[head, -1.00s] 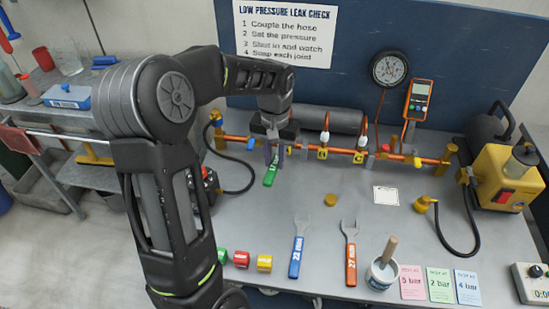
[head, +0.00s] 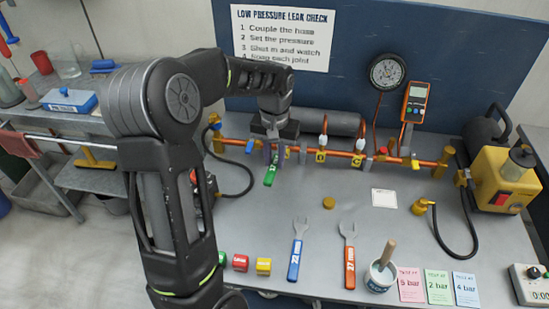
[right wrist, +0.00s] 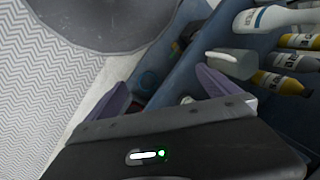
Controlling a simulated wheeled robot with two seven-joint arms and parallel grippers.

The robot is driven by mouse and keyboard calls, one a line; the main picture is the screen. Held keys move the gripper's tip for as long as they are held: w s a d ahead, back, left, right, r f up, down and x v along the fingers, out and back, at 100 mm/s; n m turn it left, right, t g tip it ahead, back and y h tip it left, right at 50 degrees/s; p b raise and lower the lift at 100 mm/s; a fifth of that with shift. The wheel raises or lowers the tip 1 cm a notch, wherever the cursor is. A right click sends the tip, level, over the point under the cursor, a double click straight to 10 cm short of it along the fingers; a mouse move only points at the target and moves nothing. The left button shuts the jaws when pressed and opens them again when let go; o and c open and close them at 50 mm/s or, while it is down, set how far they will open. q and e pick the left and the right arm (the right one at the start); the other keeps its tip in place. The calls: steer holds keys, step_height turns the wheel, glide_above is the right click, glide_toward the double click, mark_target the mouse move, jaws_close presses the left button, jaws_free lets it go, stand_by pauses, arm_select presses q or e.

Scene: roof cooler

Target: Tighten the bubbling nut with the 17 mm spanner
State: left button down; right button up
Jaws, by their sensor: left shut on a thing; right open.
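My left gripper (head: 274,152) reaches down over the orange pipe (head: 338,156) at its left part. It is shut on the green spanner (head: 271,177), whose green handle points down toward the bench front. The spanner's head is hidden by the gripper, so I cannot tell whether it sits on a nut. Brass fittings with yellow letter tags stand along the pipe, such as the D fitting (head: 320,156). No bubbles can be made out. My right gripper (right wrist: 160,90) is open and empty in the right wrist view, away from the pipe.
A blue spanner (head: 297,250) and an orange spanner (head: 348,255) lie at the bench front. A soap pot (head: 380,275) with a brush stands beside coloured cards. A yellow pump (head: 505,180) is at right. Bottles (right wrist: 280,82) lie near my right gripper.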

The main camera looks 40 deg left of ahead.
arm_select(q)
steer(key=shift+w+a+p, duration=0.2)
steer(key=shift+w+p, duration=0.05)
steer(key=shift+w, duration=0.25)
steer(key=shift+w+a+p, duration=0.2)
steer(key=shift+w, duration=0.3)
stand_by(1.2)
stand_by(0.7)
steer(key=shift+s+a+m, duration=0.2)
steer(key=shift+a+m, duration=0.25)
steer(key=shift+m, duration=0.15)
steer(key=shift+s+a+m, duration=0.1)
steer(key=shift+a+m, duration=0.45)
steer(key=shift+m, duration=0.05)
steer(key=shift+p, duration=0.3)
steer(key=shift+s+a+m, duration=0.1)
steer(key=shift+a+m, duration=0.4)
steer(key=shift+m, duration=0.1)
